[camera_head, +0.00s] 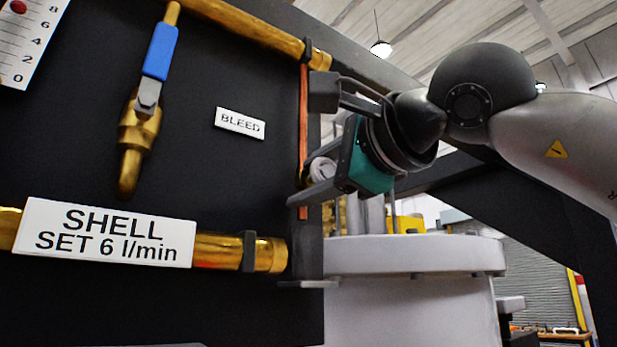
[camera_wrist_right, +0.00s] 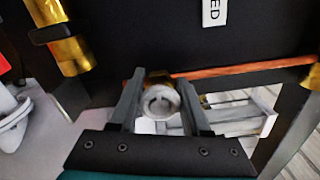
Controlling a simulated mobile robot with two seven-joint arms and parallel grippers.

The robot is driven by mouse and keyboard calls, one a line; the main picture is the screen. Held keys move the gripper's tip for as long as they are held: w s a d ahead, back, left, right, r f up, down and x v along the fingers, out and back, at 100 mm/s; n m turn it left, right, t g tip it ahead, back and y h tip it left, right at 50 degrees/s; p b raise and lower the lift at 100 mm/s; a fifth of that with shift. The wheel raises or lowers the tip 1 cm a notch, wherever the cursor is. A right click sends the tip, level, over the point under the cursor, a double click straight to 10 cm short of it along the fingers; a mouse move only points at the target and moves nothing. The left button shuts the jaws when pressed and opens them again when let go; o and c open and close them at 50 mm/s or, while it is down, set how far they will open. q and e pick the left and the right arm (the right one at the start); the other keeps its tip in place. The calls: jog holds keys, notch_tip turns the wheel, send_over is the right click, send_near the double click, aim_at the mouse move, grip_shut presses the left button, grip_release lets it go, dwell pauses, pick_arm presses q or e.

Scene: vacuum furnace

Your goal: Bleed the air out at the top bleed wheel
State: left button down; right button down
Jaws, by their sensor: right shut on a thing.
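The bleed wheel (camera_head: 322,170) is a small pale round knob on a brass fitting at the panel's right edge, right of the BLEED label (camera_head: 240,123). In the right wrist view the wheel (camera_wrist_right: 160,101) sits face-on between the two fingers, with brass behind it. My right gripper (camera_head: 308,147) reaches in from the right, and its fingers are shut on the wheel, one on each side. It also shows in the wrist view (camera_wrist_right: 161,88). Part of the wheel is hidden by the fingers in the head view. My left gripper is not in view.
A copper tube (camera_head: 304,130) runs vertically beside the wheel. A blue-handled valve (camera_head: 159,52) is on the black panel, above a brass pipe with a SHELL SET 6 l/min sign (camera_head: 105,233). A pale cylindrical vessel (camera_head: 415,255) stands below my right arm.

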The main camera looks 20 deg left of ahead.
jog(key=shift+r+n, duration=0.1)
jog(key=shift+n, duration=1.3)
jog(key=shift+c, duration=1.8)
grip_release()
jog(key=b+v, duration=0.4)
jog(key=v, duration=1.1)
jog(key=shift+s, duration=0.15)
